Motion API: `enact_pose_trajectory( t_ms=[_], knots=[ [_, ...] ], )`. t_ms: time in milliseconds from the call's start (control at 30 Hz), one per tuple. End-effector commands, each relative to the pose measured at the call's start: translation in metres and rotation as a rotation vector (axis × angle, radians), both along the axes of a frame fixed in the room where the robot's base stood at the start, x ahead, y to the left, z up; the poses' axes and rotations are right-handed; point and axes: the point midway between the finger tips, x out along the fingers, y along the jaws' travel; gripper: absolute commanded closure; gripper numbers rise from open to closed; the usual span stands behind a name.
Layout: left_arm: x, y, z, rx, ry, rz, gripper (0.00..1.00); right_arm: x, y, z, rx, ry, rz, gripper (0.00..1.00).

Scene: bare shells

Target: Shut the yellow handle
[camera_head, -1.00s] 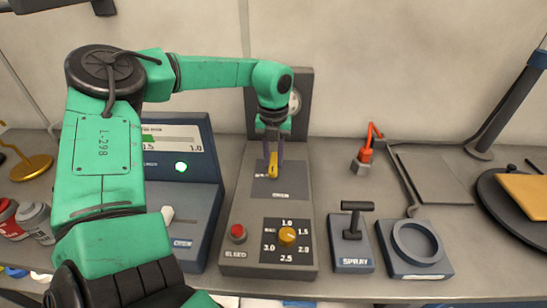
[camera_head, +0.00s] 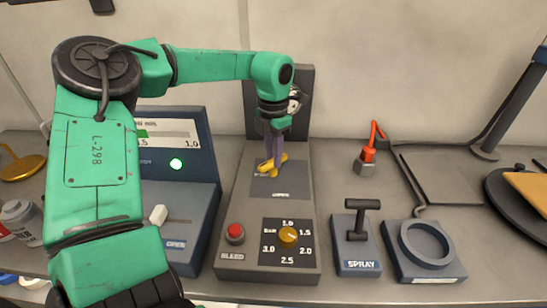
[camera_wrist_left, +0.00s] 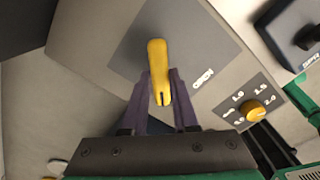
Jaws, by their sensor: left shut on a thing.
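The yellow handle (camera_head: 264,167) is a short lever on the upper panel of a grey console (camera_head: 231,190). It lies at a slant across the panel in the head view. My left gripper (camera_head: 271,162) comes down from above with its purple fingers shut on the handle. In the left wrist view the handle (camera_wrist_left: 157,52) runs up from between the fingertips of the gripper (camera_wrist_left: 161,86), and one end is free. My right gripper is not in view.
The console also has a red button (camera_head: 235,233) and a yellow dial (camera_head: 288,235). A blue console (camera_head: 150,215) with a gauge stands to the left. A spray lever (camera_head: 357,228) and a ring holder (camera_head: 425,245) stand to the right.

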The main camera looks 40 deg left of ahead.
Motion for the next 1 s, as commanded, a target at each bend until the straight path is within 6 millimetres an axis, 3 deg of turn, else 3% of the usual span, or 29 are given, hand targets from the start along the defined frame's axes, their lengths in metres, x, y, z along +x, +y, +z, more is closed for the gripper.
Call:
enact_pose_trajectory(
  t_ms=[600,1000],
  knots=[
    [0.0011,0.0005,0.0023,0.002,-0.005,-0.553,1.00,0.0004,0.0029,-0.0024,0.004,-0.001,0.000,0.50],
    [0.0015,0.0006,0.0027,0.003,-0.006,-0.741,1.00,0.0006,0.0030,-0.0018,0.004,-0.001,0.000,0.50]
  ],
)
